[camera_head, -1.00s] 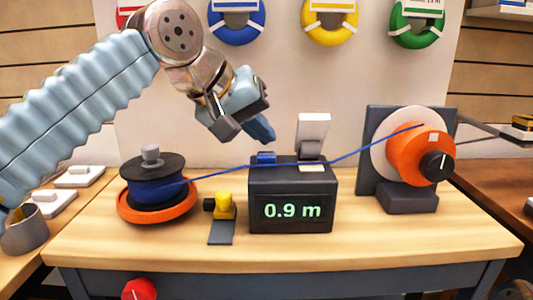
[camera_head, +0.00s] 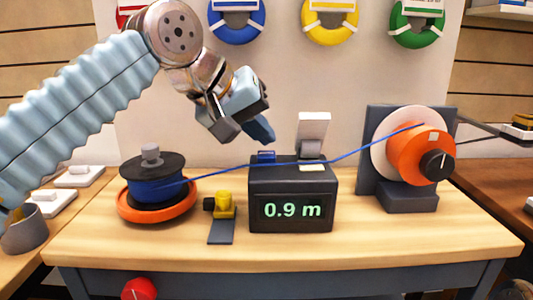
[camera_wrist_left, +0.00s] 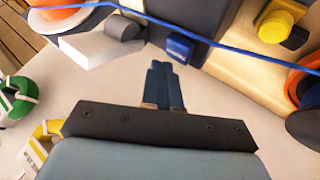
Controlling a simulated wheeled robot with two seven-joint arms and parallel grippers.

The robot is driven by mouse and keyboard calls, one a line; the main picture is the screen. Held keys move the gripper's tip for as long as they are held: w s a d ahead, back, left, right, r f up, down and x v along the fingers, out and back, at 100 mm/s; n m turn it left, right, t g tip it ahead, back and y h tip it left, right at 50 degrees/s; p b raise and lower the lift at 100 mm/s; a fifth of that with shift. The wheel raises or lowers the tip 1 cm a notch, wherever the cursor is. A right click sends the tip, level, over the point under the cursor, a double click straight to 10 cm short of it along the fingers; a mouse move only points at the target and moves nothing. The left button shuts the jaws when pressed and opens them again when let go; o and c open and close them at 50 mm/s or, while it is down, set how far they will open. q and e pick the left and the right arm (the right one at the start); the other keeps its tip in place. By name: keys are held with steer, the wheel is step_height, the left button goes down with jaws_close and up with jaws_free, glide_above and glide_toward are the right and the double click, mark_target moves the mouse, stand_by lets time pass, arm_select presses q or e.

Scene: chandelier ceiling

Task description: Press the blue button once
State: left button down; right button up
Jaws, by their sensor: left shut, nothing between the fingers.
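The blue button (camera_head: 266,156) sits on top of the dark box (camera_head: 291,184), at its left side. The box's display reads 0.9 m. My left gripper (camera_head: 268,140) is shut and empty, and its fingertips are just above the blue button in the head view. In the left wrist view the shut fingers (camera_wrist_left: 163,68) point at the blue button (camera_wrist_left: 180,47), with a small gap visible between them in the picture. I cannot tell the exact depth of that gap. My right gripper is not in view.
A blue cord (camera_head: 222,170) runs from the spool (camera_head: 152,184) over the box to the orange winder (camera_head: 415,154). A white lever (camera_head: 313,128) stands on the box. A yellow and black device (camera_head: 224,205) is to its left. The front tabletop is clear.

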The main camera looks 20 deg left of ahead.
mark_target(261, 154)
arm_select(q)
steer(key=shift+f, duration=0.3)
steer(key=shift+f+b, duration=0.5)
steer(key=shift+f, duration=0.05)
stand_by(0.6)
steer(key=shift+r, duration=0.1)
steer(key=shift+r+p, duration=0.9)
steer(key=shift+p, duration=0.1)
step_height(261, 154, up, 3)
steer(key=p, duration=0.3)
steer(key=shift+r, duration=1)
